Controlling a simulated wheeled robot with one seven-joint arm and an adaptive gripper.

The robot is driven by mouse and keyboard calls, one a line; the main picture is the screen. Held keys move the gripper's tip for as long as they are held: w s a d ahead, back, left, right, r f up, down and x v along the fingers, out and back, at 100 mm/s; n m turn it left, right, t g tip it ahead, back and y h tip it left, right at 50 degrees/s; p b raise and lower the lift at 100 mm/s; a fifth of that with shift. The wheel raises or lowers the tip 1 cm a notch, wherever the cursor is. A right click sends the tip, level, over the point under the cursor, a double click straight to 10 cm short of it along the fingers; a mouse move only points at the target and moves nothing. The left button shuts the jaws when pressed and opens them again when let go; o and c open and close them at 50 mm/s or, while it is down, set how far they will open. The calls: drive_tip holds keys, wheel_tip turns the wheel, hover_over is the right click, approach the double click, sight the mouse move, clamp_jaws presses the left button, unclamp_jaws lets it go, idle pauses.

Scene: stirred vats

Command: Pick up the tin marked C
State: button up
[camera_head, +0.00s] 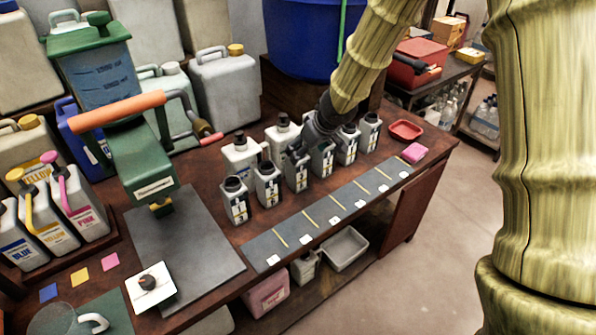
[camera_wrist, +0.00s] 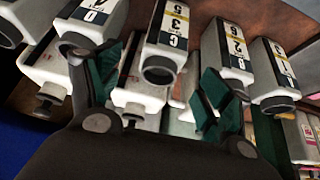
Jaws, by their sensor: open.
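The tin marked C (camera_wrist: 172,30) is pale grey with a dark round cap and a white label with a yellow band. It shows upside down in the wrist view, with its cap end between my fingers. My gripper (camera_wrist: 157,78) is open, with one green-padded finger on each side of the cap end, and no grip on it shows. In the head view my gripper (camera_head: 300,150) is over the row of tins, near the third tin from the left (camera_head: 298,176). Letters are too small to read there; its place in the row matches C.
Similar tins stand close on both sides, including one marked B (camera_wrist: 233,45). More white containers (camera_head: 240,156) stand behind. A dark strip with yellow lines (camera_head: 322,218) lies in front. A green press (camera_head: 145,170) stands left; a red tray (camera_head: 406,130) lies right.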

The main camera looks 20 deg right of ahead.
sight(297, 169)
drive_tip(key=x, duration=0.3)
drive_tip(key=shift+w+a, duration=0.15)
drive_tip(key=shift+f+b, duration=0.35)
drive_tip(key=shift+b, duration=0.1)
drive_tip(key=shift+b+x, duration=0.65)
drive_tip(key=shift+x, duration=1.55)
drive_tip(key=c, duration=1.1)
